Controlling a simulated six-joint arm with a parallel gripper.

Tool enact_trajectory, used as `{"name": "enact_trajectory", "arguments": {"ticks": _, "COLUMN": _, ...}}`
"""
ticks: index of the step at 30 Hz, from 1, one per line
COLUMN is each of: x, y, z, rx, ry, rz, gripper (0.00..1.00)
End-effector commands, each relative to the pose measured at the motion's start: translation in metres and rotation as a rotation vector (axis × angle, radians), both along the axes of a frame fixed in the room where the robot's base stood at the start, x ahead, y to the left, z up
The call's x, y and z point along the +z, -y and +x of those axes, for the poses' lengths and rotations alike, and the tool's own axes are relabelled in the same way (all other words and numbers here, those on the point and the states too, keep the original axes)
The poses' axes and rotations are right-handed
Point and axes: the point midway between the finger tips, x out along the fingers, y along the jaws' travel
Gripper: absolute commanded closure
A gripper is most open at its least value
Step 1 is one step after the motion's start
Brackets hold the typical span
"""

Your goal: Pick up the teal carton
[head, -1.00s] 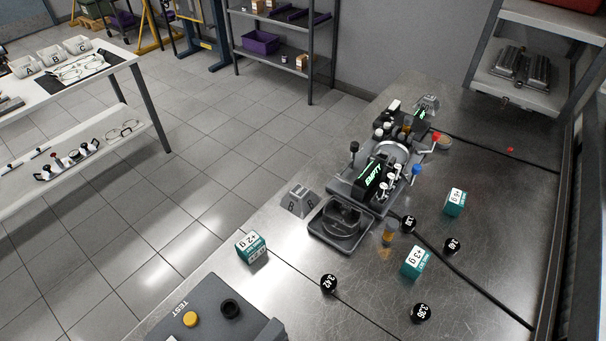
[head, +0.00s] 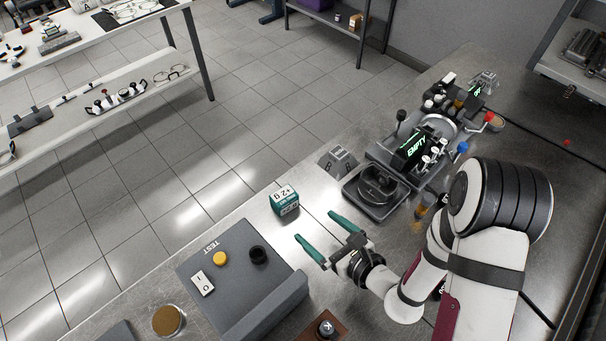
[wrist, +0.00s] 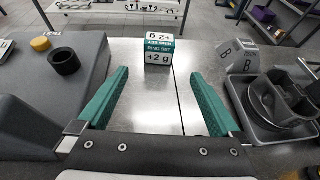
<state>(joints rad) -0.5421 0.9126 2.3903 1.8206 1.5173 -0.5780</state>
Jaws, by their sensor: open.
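A teal carton (head: 285,200) with a white label reading "+2 g" stands on the metal bench near its left edge. My gripper (head: 321,235) has two teal fingers, spread open and empty. It is below and right of the carton, pointing towards it, and is apart from it. The other teal cartons from the earlier head view are out of the current head view or hidden behind my arm.
A grey test box (head: 235,270) with a yellow button stands left of my gripper. A "B" marker block (head: 338,162) and a machine with a dark tray (head: 377,190) stand to the right of the carton. Bare bench lies between gripper and carton.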

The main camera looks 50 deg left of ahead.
Motion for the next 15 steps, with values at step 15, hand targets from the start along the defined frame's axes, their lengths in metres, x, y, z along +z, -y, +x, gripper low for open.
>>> {"name": "enact_trajectory", "arguments": {"ticks": 15, "x": -0.038, "y": -0.099, "z": 0.009, "rx": 0.004, "ry": 0.001, "rz": 0.003, "gripper": 0.0}}
